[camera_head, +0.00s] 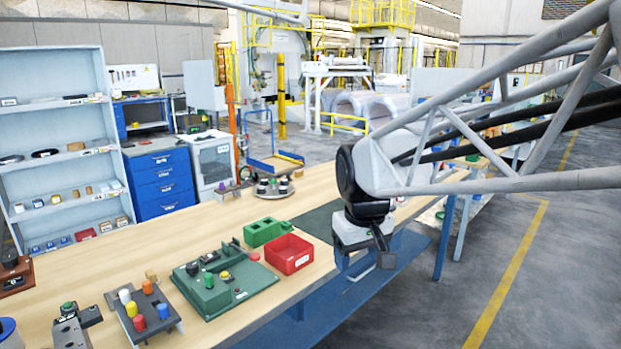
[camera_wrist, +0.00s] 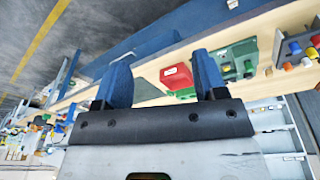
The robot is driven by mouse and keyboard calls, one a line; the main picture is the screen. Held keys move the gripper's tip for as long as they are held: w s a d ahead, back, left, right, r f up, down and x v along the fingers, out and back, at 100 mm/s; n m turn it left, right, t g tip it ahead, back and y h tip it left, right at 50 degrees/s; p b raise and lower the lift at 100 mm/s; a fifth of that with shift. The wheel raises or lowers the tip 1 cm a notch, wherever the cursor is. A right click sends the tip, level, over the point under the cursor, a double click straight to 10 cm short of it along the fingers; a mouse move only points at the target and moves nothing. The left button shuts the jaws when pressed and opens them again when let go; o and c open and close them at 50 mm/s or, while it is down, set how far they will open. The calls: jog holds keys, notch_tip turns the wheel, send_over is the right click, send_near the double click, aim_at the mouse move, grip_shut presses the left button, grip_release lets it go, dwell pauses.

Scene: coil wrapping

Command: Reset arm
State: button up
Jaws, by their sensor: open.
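My gripper (camera_head: 372,270) hangs at the front edge of the wooden workbench (camera_head: 140,240), right of the red tray, in the head view. In the wrist view my gripper (camera_wrist: 160,80) shows two blue fingers spread apart with nothing between them. The red tray (camera_head: 289,254) sits on the bench to the left of the gripper and looks empty. It also shows in the wrist view (camera_wrist: 176,76), beyond the fingers. My arm reaches in from the upper right.
A green fixture board (camera_head: 222,285), a green block (camera_head: 267,231) and a rack with colored pegs (camera_head: 145,312) stand on the bench. A round stand (camera_head: 273,188) is further back. A shelf (camera_head: 60,150) stands behind left. The floor (camera_head: 530,270) at right is clear.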

jog(key=s+d+f+m, duration=0.2)
jog(key=s+d+f, duration=0.1)
jog(key=s, duration=0.6)
jog(key=s+d+f+m, duration=0.2)
jog(key=s+d, duration=0.4)
jog(key=s, duration=0.4)
jog(key=shift+s+d+f+m+t, duration=0.25)
jog(key=shift+f+m+t, duration=0.05)
jog(key=shift+f+t, duration=0.1)
